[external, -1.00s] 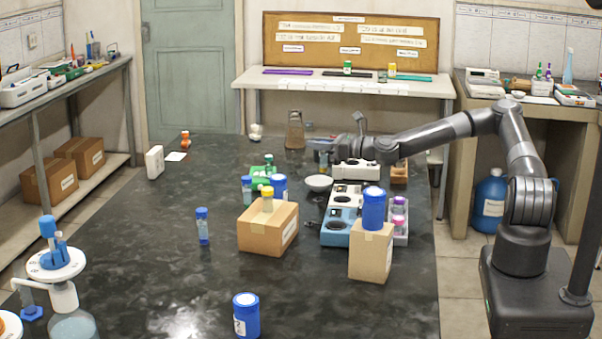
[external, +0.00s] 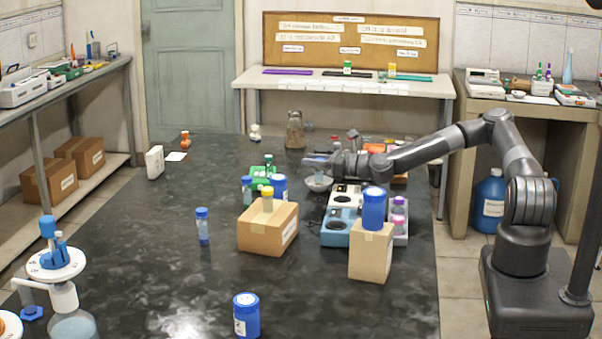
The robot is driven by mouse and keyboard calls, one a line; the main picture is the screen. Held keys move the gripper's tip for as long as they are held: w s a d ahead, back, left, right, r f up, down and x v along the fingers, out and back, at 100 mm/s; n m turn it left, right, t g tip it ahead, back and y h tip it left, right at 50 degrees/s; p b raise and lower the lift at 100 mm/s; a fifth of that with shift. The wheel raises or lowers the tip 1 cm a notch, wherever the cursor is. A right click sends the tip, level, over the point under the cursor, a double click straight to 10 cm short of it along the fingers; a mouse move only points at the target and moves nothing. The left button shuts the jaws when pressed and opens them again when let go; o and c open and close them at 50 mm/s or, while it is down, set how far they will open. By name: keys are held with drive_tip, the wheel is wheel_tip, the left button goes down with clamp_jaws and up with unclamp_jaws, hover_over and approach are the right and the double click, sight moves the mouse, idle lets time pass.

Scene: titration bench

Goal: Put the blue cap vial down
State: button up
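My gripper (external: 316,161) points left over the back middle of the bench, just above and behind a small white bowl (external: 318,184). A bluish shape shows at its fingers. It is too small to tell whether this is a held vial or part of the gripper. One blue cap vial (external: 202,227) stands upright on the bare bench, left of the cardboard box. Another blue cap vial (external: 247,189) stands by the green rack (external: 262,178).
A cardboard box (external: 262,234) bears a yellow-capped vial (external: 267,199). A taller box (external: 370,257) bears a blue jar (external: 374,209). Another blue jar (external: 246,315) stands at the front. White and blue devices (external: 341,228) sit right of centre. The bench's left middle is clear.

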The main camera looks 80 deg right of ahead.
drive_tip(key=o, duration=0.3)
drive_tip(key=shift+r, duration=0.15)
drive_tip(key=s, duration=0.4)
drive_tip(key=s+a, duration=0.1)
drive_tip(key=s, duration=0.3)
drive_tip(key=s+a, duration=0.1)
drive_tip(key=s, duration=0.2)
drive_tip(key=shift+s, duration=0.4)
